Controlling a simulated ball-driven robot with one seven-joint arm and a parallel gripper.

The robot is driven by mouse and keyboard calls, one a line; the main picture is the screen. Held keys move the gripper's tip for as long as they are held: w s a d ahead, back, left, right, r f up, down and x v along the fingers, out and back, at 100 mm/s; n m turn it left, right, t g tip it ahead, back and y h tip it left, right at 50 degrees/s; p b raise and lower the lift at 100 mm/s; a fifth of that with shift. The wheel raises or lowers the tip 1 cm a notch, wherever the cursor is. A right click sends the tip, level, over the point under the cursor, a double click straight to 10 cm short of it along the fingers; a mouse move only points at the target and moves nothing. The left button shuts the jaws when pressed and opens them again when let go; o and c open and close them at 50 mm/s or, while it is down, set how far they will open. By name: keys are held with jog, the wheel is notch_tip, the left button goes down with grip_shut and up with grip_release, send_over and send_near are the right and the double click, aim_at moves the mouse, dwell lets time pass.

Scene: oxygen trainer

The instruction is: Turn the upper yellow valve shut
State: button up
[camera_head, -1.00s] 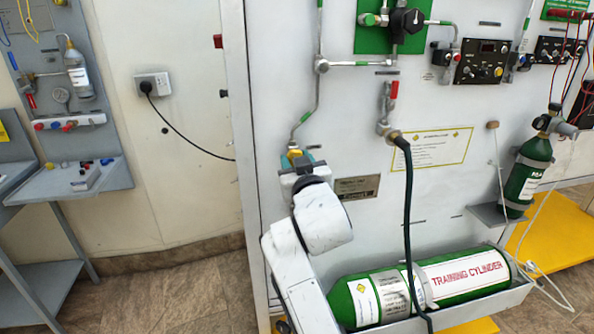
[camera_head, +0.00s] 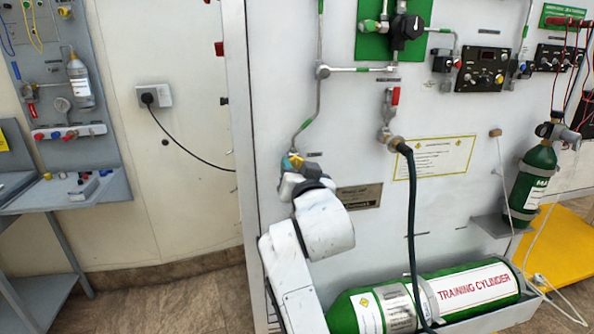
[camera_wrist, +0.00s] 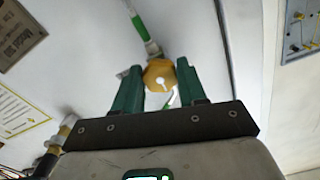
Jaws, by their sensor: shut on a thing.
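The yellow valve (camera_wrist: 160,76) sits at the end of a metal pipe with a green band in the wrist view. My gripper (camera_wrist: 158,90) is shut on it, one green finger on each side of the yellow knob. In the head view the yellow valve (camera_head: 290,160) shows only in part, at the lower end of the left pipe on the white panel. My gripper (camera_head: 294,172) and wrist cover the rest of it.
A red-handled valve (camera_head: 395,97) with a dark hose (camera_head: 410,220) is to the right of my arm. A green training cylinder (camera_head: 455,290) lies in a tray below. A nameplate (camera_head: 360,196) is close beside my wrist. A wall socket (camera_head: 154,96) is at left.

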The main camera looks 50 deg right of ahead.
jog(key=shift+f, duration=0.2)
jog(key=o, duration=1.1)
jog(key=shift+r, duration=0.15)
jog(key=shift+c, duration=0.2)
jog(key=v, duration=1.1)
jog(key=shift+w, duration=0.15)
